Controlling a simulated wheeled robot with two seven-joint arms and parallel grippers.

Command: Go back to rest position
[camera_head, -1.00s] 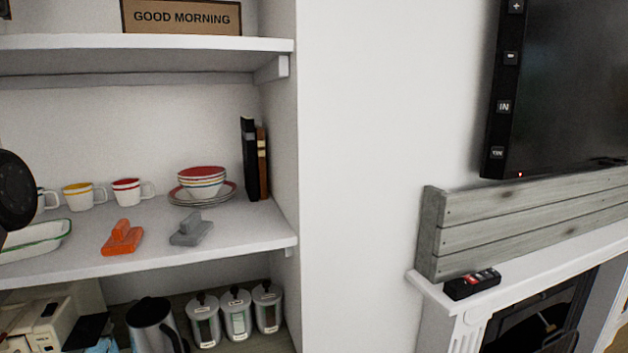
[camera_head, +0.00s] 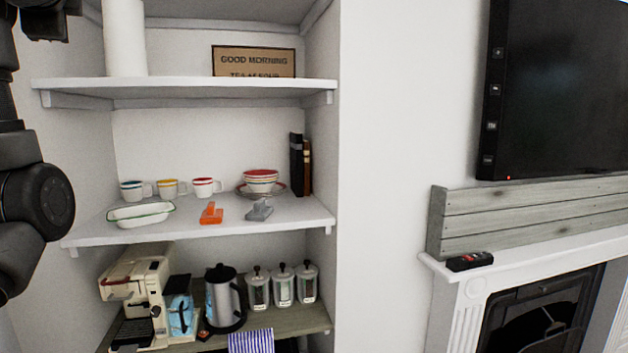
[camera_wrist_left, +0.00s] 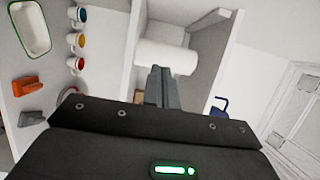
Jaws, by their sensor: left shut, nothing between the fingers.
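My left arm (camera_head: 38,200) rises along the left edge of the head view, in front of the shelf unit. In the left wrist view my left gripper (camera_wrist_left: 163,88) is shut, with its fingers together and nothing held. Behind its fingertips in that view is a white roll (camera_wrist_left: 168,57), which also stands on the top shelf in the head view (camera_head: 124,38). My right gripper is in neither view.
The middle shelf (camera_head: 290,216) holds cups (camera_head: 203,187), a white tray (camera_head: 140,213), stacked bowls (camera_head: 261,182), an orange object (camera_head: 211,213) and a grey one (camera_head: 259,210). Below stand a coffee machine (camera_head: 140,290) and kettle (camera_head: 223,298). A fireplace mantel (camera_head: 530,252) is at right.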

